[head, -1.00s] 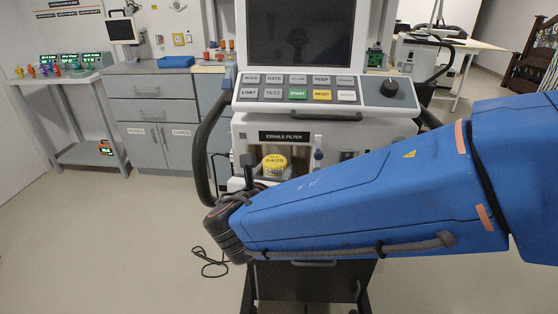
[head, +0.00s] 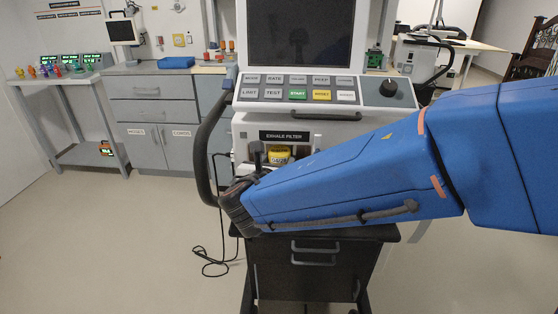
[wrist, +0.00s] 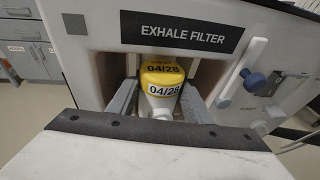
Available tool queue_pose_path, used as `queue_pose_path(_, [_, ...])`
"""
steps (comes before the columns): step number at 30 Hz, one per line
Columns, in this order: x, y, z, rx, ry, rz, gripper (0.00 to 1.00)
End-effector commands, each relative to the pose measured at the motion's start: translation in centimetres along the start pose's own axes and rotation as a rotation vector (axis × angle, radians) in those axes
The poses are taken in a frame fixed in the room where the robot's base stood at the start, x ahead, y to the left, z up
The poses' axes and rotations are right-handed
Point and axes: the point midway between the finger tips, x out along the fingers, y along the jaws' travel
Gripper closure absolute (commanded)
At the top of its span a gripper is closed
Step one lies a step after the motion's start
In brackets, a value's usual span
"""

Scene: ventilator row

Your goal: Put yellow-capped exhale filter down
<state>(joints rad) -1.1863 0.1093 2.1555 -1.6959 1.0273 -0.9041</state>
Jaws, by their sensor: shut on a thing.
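The yellow-capped exhale filter (wrist: 162,78) has a white body and a label reading 04/28. It stands roughly upright at the opening of the bay under the EXHALE FILTER sign (wrist: 186,36) on the ventilator. My gripper (wrist: 162,104) is shut on the filter, with one grey finger on each side. The filter's yellow cap (head: 279,154) also shows in the head view, inside the bay outline. My blue arm hides the lower front of the bay there. I cannot tell whether the filter's base touches the bay floor.
The ventilator's button panel (head: 310,90) and screen (head: 302,32) are above the bay. A blue-knobbed white lever (wrist: 248,78) is close right of the bay. A dark drawer cabinet (head: 312,262) is below. A cable (head: 213,268) lies on the floor at left.

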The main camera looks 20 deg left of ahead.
Motion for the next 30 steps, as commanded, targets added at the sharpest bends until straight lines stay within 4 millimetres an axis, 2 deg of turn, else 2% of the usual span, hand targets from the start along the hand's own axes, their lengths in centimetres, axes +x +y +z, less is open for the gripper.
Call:
queue_pose_path(1, [0.3,-0.2,-0.5,-0.004,0.004,-0.006,0.77])
queue_pose_path(2, [0.2,-0.2,-0.5,-0.004,0.004,-0.005,0.48])
queue_pose_path(3, [0.2,-0.2,-0.4,-0.004,0.004,-0.005,0.38])
queue_pose_path(4, [0.2,-0.2,-0.4,-0.004,0.004,-0.005,0.36])
queue_pose_path(14, [0.0,-0.1,-0.1,-0.002,0.003,-0.003,0.36])
queue_pose_path(17, [-0.7,-0.1,-0.1,-0.003,0.003,-0.001,0.36])
queue_pose_path(30, [-8.2,0.0,0.0,-0.003,0.003,0.002,0.36])
